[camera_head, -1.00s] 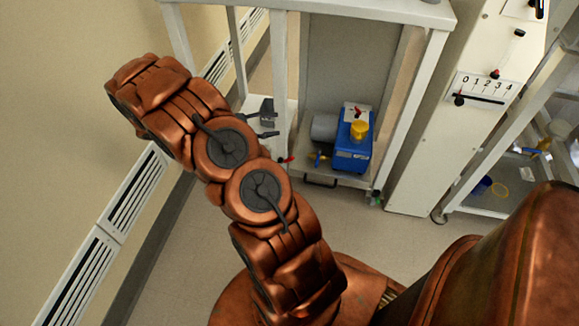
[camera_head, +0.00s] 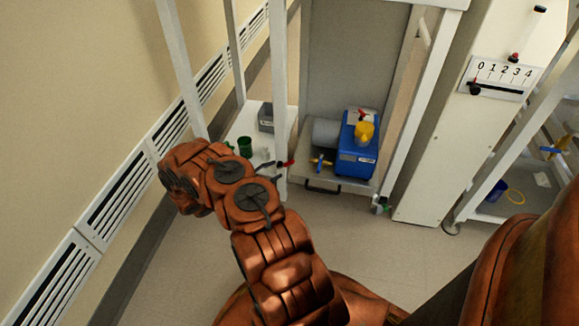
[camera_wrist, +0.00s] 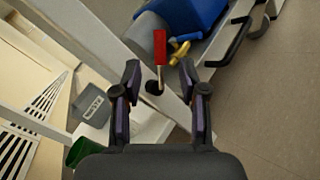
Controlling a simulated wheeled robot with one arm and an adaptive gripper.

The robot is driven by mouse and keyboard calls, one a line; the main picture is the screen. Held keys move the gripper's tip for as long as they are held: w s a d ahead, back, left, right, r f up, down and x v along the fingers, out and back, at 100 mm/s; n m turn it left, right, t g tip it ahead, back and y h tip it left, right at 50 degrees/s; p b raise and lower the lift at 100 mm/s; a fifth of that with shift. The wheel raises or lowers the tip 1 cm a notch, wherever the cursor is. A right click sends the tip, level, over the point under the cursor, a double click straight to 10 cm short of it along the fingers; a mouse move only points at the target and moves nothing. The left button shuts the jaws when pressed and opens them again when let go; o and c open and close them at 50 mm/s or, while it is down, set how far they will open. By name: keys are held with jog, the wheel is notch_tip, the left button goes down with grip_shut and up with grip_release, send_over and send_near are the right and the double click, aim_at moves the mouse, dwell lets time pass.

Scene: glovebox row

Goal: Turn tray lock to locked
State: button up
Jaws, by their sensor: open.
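The tray lock appears as a small lever with a red handle (camera_head: 286,163) on the white post at the left of the pump tray (camera_head: 345,181). In the wrist view the red handle (camera_wrist: 160,46) points up from a dark pivot, between my fingertips in the picture. My gripper (camera_wrist: 159,70) is open and empty, with one finger on each side of the lever. I cannot tell whether either finger touches it. In the head view my gripper (camera_head: 272,171) is small and partly hidden by my arm, close to the lever. The tray has a black front handle (camera_head: 322,187).
A blue pump (camera_head: 357,145) with a yellow cap stands on the tray. A grey box (camera_head: 266,117) and a green cup (camera_head: 245,146) are on the white shelf left of the post. A white panel with a numbered scale (camera_head: 500,78) stands at right. The floor in front is clear.

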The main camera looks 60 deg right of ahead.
aim_at(287, 165)
jog(key=b+x, duration=0.2)
jog(key=x, duration=0.4)
jog(key=shift+s+d+f, duration=0.1)
jog(key=shift+s+d, duration=0.05)
jog(key=shift+d, duration=0.05)
jog(key=shift+s+d, duration=0.2)
jog(key=shift+d, duration=0.3)
grip_shut()
